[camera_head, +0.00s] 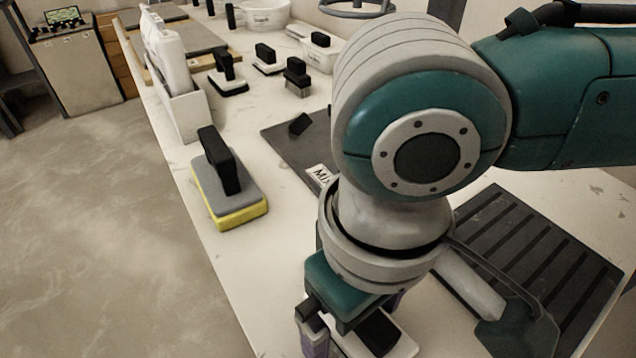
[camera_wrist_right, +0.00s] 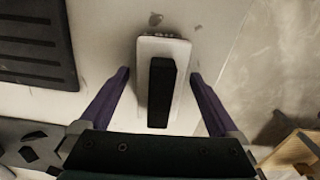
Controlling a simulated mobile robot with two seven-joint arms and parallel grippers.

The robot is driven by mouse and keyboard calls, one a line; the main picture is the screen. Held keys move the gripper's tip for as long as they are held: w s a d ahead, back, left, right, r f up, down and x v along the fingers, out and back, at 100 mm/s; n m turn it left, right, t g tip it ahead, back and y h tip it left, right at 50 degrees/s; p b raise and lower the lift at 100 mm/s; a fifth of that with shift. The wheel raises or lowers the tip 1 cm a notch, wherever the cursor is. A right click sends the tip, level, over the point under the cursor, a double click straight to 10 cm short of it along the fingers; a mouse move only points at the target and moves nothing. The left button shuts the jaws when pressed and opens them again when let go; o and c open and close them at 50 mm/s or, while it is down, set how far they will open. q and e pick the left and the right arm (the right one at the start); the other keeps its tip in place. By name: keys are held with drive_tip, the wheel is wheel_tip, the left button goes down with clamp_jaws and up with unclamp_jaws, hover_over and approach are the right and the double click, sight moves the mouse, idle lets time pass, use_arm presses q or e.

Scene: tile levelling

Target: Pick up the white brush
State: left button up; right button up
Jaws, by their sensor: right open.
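The white brush (camera_wrist_right: 180,48) has a pale block body and a long black handle. In the right wrist view it lies on the white table between the fingers of my right gripper (camera_wrist_right: 158,78). The fingers stand open on either side of the handle, with a visible gap to the brush on both sides. In the head view my right gripper (camera_head: 350,325) is over the brush (camera_head: 406,346) at the bottom, and my wrist hides much of it. My left gripper is not in view.
A grey-and-yellow sponge float (camera_head: 232,208) with a black handle stands at the table's left edge. Several black-handled tools and a white tub (camera_head: 265,14) stand farther back. A dark ribbed tray (camera_head: 530,262) lies to the right. A dark mat (camera_head: 285,145) is partly behind my arm.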

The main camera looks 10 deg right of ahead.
clamp_jaws()
idle(0.7)
